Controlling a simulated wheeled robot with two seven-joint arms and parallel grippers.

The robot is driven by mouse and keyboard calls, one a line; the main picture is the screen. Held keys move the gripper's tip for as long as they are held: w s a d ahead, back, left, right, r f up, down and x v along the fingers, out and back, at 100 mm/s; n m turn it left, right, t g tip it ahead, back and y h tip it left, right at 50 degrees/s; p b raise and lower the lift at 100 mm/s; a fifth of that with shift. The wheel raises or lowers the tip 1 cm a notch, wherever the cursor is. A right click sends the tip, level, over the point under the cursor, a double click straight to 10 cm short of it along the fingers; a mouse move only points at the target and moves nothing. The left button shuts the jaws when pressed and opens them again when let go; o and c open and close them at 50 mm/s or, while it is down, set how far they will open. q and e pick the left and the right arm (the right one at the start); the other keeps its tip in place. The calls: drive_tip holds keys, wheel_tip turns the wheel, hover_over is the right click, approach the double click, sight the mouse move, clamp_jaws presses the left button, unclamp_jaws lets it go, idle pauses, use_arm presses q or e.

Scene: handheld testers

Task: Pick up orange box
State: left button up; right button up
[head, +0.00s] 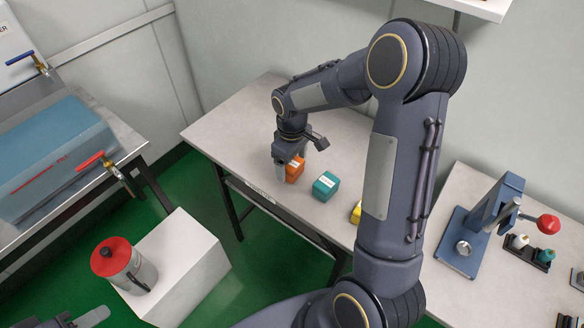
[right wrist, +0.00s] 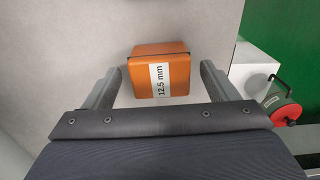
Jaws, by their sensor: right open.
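The orange box (head: 294,170) stands on the grey table. In the right wrist view the orange box (right wrist: 160,70) shows a white label reading 12.5 mm. My right gripper (head: 297,153) is above the box with its fingers pointing down, partly covering it in the head view. In the right wrist view my right gripper (right wrist: 161,72) is open, with one finger on each side of the box and a gap on both sides. The fingers do not appear to touch it. Part of my left gripper (head: 82,318) shows at the bottom left of the head view, cut off by the edge.
A teal box (head: 326,186) stands just right of the orange box, and a yellow box (head: 356,212) is further right, partly hidden by my arm. A blue press tester (head: 480,226) is on the right table. A red-lidded canister (head: 127,266) stands on a white block (head: 190,262).

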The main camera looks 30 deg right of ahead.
drive_tip(key=shift+f, duration=0.55)
drive_tip(key=c, duration=1.1)
drive_tip(key=shift+r, duration=0.15)
